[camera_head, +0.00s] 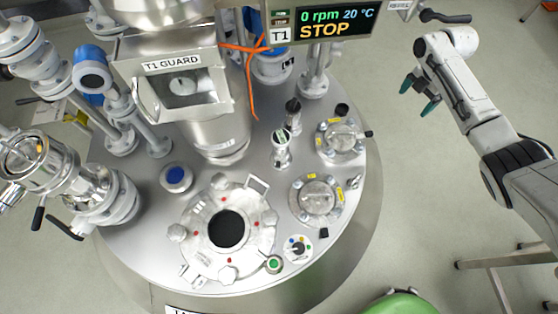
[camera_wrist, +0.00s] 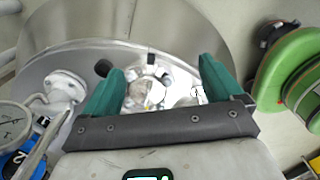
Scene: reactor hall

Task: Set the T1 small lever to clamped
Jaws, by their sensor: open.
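The steel lid of T1 (camera_head: 270,165) fills the middle of the head view. On its right side are two small bolted round ports, an upper one (camera_head: 341,140) and a lower one (camera_head: 318,197), with yellow labels too small to read. Small black knobs (camera_head: 342,109) and a black handle end (camera_head: 368,134) sit by the upper port. I cannot tell which is the small lever or how it is set. My gripper (camera_head: 418,96) is open and empty, right of the lid and apart from it. In the wrist view, a round port (camera_wrist: 150,90) shows between my teal fingers.
A large flanged manway (camera_head: 228,228) with a dark opening sits at the lid's front. The T1 display (camera_head: 322,24) reads STOP, 0 rpm, 20 °C. The T1 GUARD housing (camera_head: 180,85) and piping crowd the left. A green round object (camera_head: 402,304) stands at the bottom.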

